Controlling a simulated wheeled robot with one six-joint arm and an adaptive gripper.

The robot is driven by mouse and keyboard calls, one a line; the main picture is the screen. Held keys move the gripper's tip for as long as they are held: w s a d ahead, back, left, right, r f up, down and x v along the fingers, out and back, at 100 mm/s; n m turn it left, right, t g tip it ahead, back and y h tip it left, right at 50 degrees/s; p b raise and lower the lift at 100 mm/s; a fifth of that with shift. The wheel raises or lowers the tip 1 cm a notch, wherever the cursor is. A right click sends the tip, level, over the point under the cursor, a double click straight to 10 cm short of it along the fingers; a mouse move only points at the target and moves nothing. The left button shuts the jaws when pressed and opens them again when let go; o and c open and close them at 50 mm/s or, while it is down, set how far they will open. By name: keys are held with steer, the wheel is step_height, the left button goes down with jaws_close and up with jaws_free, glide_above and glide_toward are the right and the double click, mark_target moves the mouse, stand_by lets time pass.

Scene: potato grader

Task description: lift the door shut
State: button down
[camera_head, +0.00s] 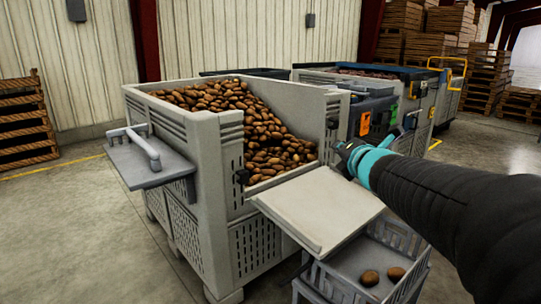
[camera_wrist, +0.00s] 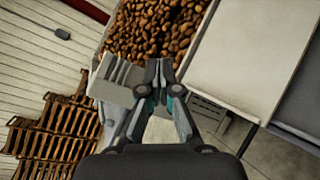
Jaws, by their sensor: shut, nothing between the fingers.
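The door (camera_head: 320,208) is a pale grey flat panel at the front of the grey potato bin (camera_head: 215,180). It hangs folded down and outward, sloping a little toward the front, and the bin's front opening stands open above it. A pale panel that looks like the door (camera_wrist: 240,50) fills the upper right of the wrist view. My gripper (camera_head: 345,150) is above the door's far right side, near the bin's right post, and seems apart from the door. In the wrist view, my gripper (camera_wrist: 158,70) has its fingertips together with nothing between them.
Potatoes (camera_head: 240,115) fill the bin up to the opening. A grey side shelf with a handle (camera_head: 150,165) juts out at left. A crate (camera_head: 335,285) holding two potatoes stands below the door. Blue-and-grey machinery (camera_head: 395,110) stands behind at right. Floor at left is clear.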

steer(key=w+a+f+n+g+y, duration=0.2)
steer(key=w+a+f+n+y, duration=0.1)
steer(key=w+a+n, duration=0.3)
steer(key=w+a+f+n+g+y+p, duration=0.1)
steer(key=w+a+f+n+y, duration=0.2)
steer(key=w+a+n+y, duration=0.2)
steer(key=w+a+n, duration=0.1)
steer(key=w+n, duration=0.2)
steer(key=n, duration=0.2)
steer(key=shift+w+a+n+g, duration=0.2)
steer(key=shift+w+n+g, duration=0.1)
steer(key=shift+w+g, duration=0.1)
steer(key=shift+f, duration=0.1)
stand_by(1.1)
